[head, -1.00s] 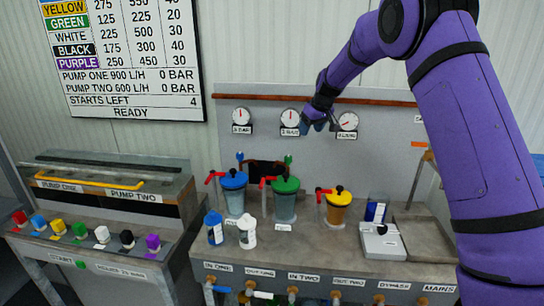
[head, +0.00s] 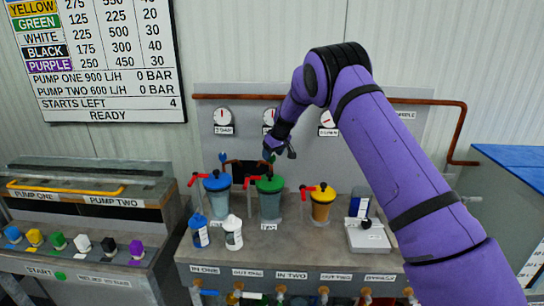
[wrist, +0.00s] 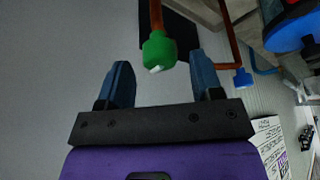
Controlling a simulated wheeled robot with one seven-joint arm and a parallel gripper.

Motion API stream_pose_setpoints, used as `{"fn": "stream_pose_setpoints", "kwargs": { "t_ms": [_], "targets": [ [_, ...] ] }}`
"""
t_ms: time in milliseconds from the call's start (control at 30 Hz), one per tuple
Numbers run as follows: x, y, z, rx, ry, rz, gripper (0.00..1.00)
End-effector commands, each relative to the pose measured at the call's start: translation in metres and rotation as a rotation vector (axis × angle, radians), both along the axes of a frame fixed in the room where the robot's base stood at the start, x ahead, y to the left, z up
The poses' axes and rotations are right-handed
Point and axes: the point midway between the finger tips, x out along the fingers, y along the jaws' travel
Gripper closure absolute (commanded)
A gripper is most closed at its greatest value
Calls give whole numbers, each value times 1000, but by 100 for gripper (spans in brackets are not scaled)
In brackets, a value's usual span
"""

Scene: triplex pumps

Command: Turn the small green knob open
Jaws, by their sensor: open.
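The small green knob (wrist: 158,50) sits on the end of a copper pipe in the wrist view, with a white mark on it. It lies between and slightly beyond the two blue fingertips of my gripper (wrist: 162,64), with gaps on both sides. My gripper is open and empty. In the head view my gripper (head: 280,150) is just above the green-lidded canister (head: 270,198), near the back panel. The knob is mostly hidden there by the gripper.
A small blue knob (wrist: 242,78) is on a pipe to the right in the wrist view. Red-handled blue-lidded (head: 217,199) and yellow-lidded (head: 321,205) canisters flank the green-lidded one. Blue (head: 200,232) and white (head: 233,233) bottles stand in front. Gauges line the panel above.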

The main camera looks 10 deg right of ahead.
Motion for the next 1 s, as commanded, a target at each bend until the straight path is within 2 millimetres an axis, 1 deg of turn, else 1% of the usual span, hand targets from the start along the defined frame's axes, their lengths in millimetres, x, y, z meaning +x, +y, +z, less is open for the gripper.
{"fn": "stream_pose_setpoints", "kwargs": {
  "t_ms": [33,133,467,567,600,667,700,1000],
  "targets": [
    [2,1,-5,0,1,0,40],
    [4,2,-11,-2,0,1,40],
    [5,2,-13,0,0,1,40],
    [4,3,-13,0,0,1,61],
    [4,3,-13,0,0,1,70],
    [4,3,-13,0,0,1,84],
    [5,2,-13,-1,1,1,88],
    [4,3,-13,-1,1,-27,88]
  ]
}}
